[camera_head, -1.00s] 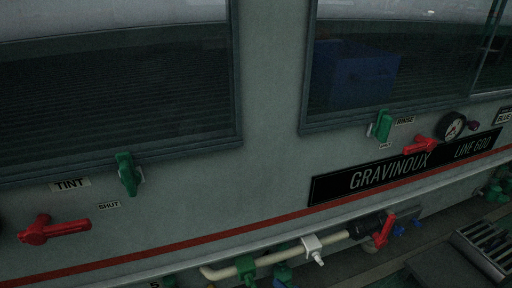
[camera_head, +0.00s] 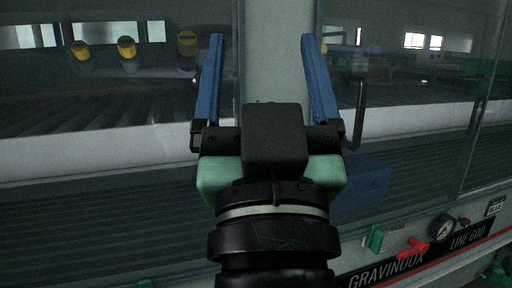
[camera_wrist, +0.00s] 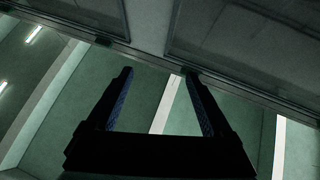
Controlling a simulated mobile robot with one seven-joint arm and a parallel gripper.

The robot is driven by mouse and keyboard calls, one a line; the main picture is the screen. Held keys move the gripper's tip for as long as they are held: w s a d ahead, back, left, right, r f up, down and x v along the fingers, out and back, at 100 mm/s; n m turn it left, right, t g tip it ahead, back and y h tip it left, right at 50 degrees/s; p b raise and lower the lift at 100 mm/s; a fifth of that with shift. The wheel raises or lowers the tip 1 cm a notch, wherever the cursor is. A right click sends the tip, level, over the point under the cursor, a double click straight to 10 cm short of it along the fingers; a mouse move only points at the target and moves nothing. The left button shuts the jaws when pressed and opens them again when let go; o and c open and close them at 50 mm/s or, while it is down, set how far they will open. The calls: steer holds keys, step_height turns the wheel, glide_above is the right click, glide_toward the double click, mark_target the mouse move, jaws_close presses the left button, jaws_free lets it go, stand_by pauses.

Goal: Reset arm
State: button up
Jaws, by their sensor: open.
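My gripper (camera_head: 264,42) stands upright in the middle of the head view, in front of the machine's grey post. Its two blue fingers are spread wide apart with nothing between them. In the wrist view my gripper (camera_wrist: 158,74) also shows open and empty, its fingers dark against a greenish surface and pale strips. My wrist hides part of the machine front in the head view.
The machine's glass windows (camera_head: 400,150) stand behind my gripper, with a blue box (camera_head: 362,183) seen through the right one.

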steer(key=s+a+r+t+p, duration=0.1)
steer(key=s+r+t, duration=0.1)
steer(key=s+r, duration=0.45)
step_height(320, 180, up, 36)
steer(key=w+p, duration=0.2)
steer(key=p, duration=3.5)
